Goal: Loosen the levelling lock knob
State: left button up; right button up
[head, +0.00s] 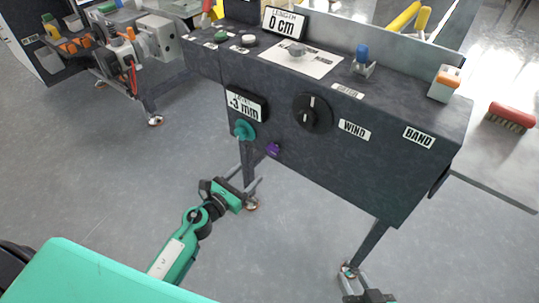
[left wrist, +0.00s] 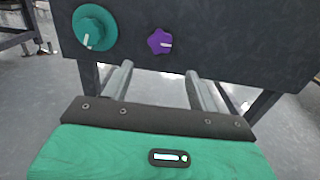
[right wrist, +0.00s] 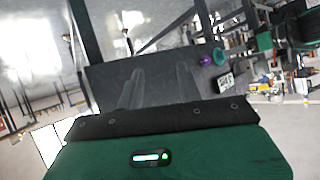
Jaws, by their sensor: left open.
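A purple star-shaped knob (head: 273,149) sits low on the dark front panel of the machine, right of and below a teal round knob (head: 244,130). In the left wrist view the purple knob (left wrist: 160,41) is ahead of my left gripper (left wrist: 161,75), above the gap between its fingers. My left gripper (head: 250,174) is open and empty, below and left of the purple knob, apart from it. My right gripper (head: 355,274) is low near the machine's right leg, its fingers apart and empty. The purple knob (right wrist: 205,60) also shows in the right wrist view.
A "-.3 mm" display (head: 246,103) is above the teal knob. A black dial (head: 312,113) is further right on the panel. A red brush (head: 511,117) lies on the grey surface at right. Open floor lies in front of the machine.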

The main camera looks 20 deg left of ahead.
aim_at(271, 152)
pick_arm(q)
jog(key=x, duration=1)
jog(key=shift+f, duration=0.1)
jog(key=shift+w+d, duration=0.2)
jog(key=shift+w, duration=0.4)
pick_arm(e)
jog(key=shift+s+d+f+g+h, duration=0.1)
jog(key=shift+d+g+h, duration=0.25)
jog(key=shift+d, duration=0.25)
pick_arm(q)
jog(key=shift+c, duration=0.4)
jog(key=c, duration=0.9)
